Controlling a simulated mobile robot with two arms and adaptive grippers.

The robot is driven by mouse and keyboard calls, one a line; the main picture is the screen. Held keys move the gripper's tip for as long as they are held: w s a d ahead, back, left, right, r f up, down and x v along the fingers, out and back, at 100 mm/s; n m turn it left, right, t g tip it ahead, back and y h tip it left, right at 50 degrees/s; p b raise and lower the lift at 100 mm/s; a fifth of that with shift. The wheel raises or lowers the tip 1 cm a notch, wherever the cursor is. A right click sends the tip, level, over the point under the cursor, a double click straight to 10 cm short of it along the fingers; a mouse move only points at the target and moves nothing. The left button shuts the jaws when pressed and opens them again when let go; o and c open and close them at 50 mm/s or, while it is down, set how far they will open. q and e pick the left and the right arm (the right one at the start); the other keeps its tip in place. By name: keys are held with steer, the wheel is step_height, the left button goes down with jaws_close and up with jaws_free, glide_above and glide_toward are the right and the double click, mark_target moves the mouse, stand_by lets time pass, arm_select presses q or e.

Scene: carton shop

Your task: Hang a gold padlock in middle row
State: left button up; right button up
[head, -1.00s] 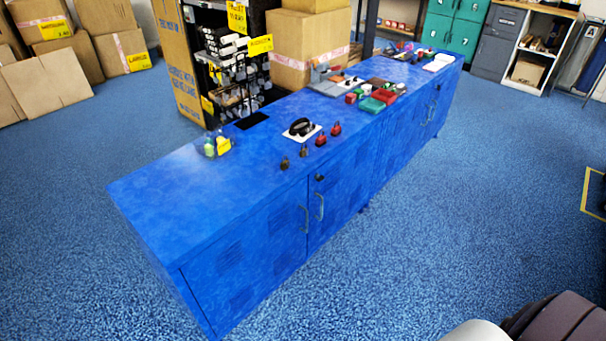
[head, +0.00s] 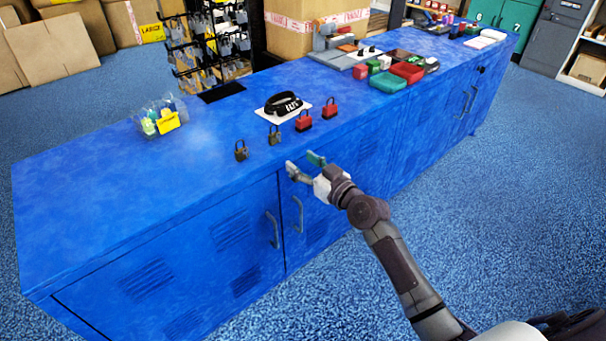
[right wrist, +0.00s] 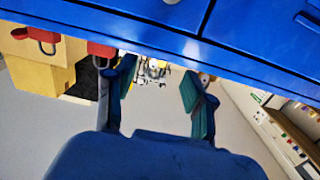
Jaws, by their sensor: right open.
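A wire rack (head: 206,50) with several rows of hanging padlocks stands behind the blue counter; the row details are too small to tell. Two dark, brownish padlocks (head: 241,151) (head: 274,136) stand upright near the counter's front edge. Two red padlocks (head: 303,122) (head: 329,109) stand to their right. None reads clearly as gold. My right gripper (head: 304,164) is open and empty at the counter's front edge, apart from the padlocks. In the right wrist view its two fingers (right wrist: 158,88) are spread, with red padlocks (right wrist: 40,36) beyond them to the upper left. My left gripper is not in view.
The blue counter (head: 90,190) has free room at its left end. A clear bin (head: 160,118) with small bottles, a white card with a black coil (head: 284,104) and red and green trays (head: 387,82) stand on it. A large carton (head: 310,30) is behind.

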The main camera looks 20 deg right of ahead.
mark_target(276, 138)
steer(key=x, duration=0.2)
steer(key=r+b+x, duration=0.1)
steer(key=x, duration=0.2)
steer(key=b+x, duration=0.1)
steer(key=x, duration=0.2)
steer(key=shift+a+r, duration=0.15)
steer(key=shift+r, duration=0.2)
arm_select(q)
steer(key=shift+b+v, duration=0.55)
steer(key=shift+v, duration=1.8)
arm_select(e)
steer(key=shift+x, duration=1.05)
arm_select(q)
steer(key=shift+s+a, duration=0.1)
arm_select(e)
steer(key=shift+r, duration=0.15)
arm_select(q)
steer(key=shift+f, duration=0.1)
arm_select(e)
steer(key=c, duration=0.9)
steer(key=shift+r, duration=0.2)
